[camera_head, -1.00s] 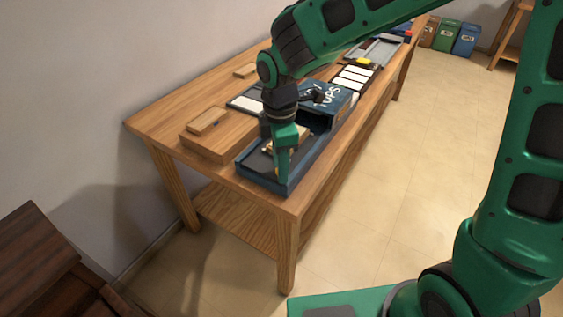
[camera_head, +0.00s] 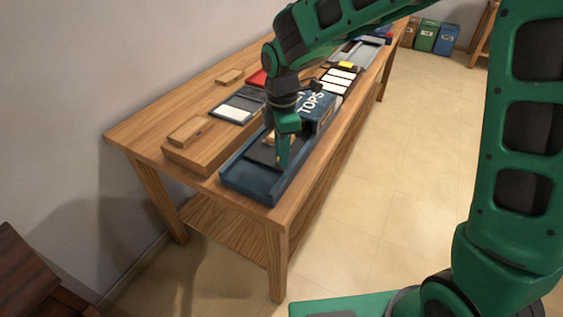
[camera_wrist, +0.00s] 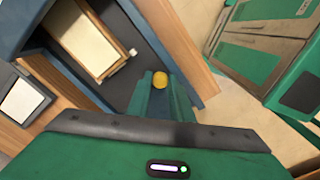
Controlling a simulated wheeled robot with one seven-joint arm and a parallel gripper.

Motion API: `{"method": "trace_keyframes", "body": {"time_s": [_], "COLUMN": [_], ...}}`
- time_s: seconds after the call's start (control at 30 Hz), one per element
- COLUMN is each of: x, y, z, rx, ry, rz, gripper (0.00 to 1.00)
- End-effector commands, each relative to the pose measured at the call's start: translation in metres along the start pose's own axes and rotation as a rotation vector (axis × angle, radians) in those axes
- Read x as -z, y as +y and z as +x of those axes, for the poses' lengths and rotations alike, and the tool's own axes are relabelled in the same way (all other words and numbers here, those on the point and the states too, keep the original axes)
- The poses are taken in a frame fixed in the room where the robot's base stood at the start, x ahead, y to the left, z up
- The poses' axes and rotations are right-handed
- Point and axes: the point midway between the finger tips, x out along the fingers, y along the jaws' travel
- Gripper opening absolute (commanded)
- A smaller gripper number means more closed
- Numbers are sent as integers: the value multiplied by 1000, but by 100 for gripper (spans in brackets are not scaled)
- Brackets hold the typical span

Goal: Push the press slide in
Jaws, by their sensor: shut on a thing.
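The press is a dark blue housing (camera_head: 318,112) with white lettering, at the table's near end, with a long blue channel (camera_head: 245,182) in front of it. The dark grey slide (camera_head: 260,153) lies in the channel, partly toward the housing. My gripper (camera_head: 283,162) points down over the slide. In the wrist view my gripper (camera_wrist: 160,92) is shut on a round yellow knob (camera_wrist: 160,79) at the slide's end. The fingers hide the knob in the head view.
A wooden block (camera_head: 195,148) with a smaller one on top stands left of the channel. A grey panel with a white plate (camera_head: 235,110) lies behind it. White key plates (camera_head: 340,80) lie farther along the table (camera_head: 150,120). The near end of the channel is bare.

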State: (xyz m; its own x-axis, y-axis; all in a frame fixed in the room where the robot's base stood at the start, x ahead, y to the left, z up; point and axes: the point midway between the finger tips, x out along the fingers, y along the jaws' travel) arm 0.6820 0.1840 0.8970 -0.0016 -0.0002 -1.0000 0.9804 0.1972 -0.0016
Motion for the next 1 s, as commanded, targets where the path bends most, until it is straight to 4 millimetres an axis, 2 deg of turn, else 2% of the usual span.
{"method": "trace_keyframes", "body": {"time_s": [0.2,0.4,0.63,1.0], "x": [-35,-58,-72,-76], "y": [37,61,75,78], "z": [0,0,0,-1], "rx": [-1,-1,-1,-4], "ry": [-1,-1,-1,-3], "rz": [2,-1,-2,0], "gripper": [0,0,0,0]}}
